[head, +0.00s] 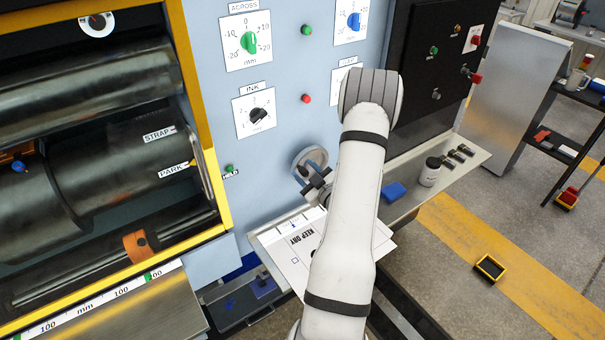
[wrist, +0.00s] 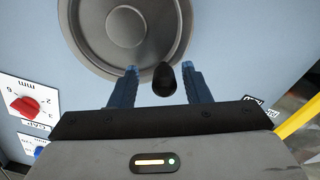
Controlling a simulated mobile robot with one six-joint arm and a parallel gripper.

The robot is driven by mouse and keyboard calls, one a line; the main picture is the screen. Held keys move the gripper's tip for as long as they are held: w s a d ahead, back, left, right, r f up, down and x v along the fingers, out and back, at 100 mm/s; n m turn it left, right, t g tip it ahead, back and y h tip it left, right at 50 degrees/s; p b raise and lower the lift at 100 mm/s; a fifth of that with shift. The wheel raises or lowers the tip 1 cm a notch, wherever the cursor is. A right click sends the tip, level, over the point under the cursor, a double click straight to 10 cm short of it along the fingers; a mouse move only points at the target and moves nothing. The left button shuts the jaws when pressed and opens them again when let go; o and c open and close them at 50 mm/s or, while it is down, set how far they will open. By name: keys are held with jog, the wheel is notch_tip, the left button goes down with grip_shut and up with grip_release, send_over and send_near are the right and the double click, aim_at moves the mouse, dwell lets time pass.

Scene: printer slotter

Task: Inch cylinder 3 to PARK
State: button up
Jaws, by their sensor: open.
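The dark cylinder (head: 120,185) with STRAP (head: 159,133) and PARK (head: 174,170) labels sits in the yellow-framed opening at left in the head view. The PARK label is near the cylinder's right end, close to the yellow frame. A grey handwheel (head: 309,160) is on the blue panel; it also fills the top of the wrist view (wrist: 75,25). Its black handle knob (wrist: 164,80) stands between the two blue fingers of my open gripper (wrist: 159,72). A gap shows on each side of the knob. In the head view my arm partly hides the wheel and gripper.
A green button labelled HOLD (head: 229,168) is left of the wheel. A shelf below holds a KEEP DRY sheet (head: 290,245), a blue block (head: 394,192) and a white jar (head: 430,171). Dials and red and green buttons are on the panel above.

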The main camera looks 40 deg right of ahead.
jog(key=s+b, duration=0.2)
jog(key=s, duration=0.6)
jog(key=shift+a, duration=0.35)
jog(key=shift+w, duration=0.1)
jog(key=w+a+r+n+g+y+b, duration=0.1)
jog(key=w+a+r+n+g+y, duration=0.15)
jog(key=a+n+y, duration=0.5)
jog(key=w+a+r+n+g+y+b, duration=0.15)
jog(key=a+r+n+y, duration=0.25)
jog(key=a+n, duration=0.6)
jog(key=s+a+r+n+g+y, duration=0.1)
jog(key=s+a+n+g, duration=0.25)
jog(key=a+n, duration=0.4)
jog(key=s+a+r+n+g+y, duration=0.1)
jog(key=s+a+n+g, duration=0.1)
jog(key=a+n+g, duration=0.55)
jog(key=s+a+n+g+h+b, duration=0.3)
jog(key=s+n, duration=0.5)
jog(key=n, duration=0.8)
jog(key=s+d+r+n+t+h, duration=0.1)
jog(key=n+h, duration=0.3)
jog(key=n, duration=0.5)
jog(key=s+d+r+n+t+h, duration=0.2)
jog(key=n+h, duration=0.3)
jog(key=n, duration=0.5)
jog(key=shift+s+d+r+t, duration=0.2)
jog(key=shift+d+t, duration=0.1)
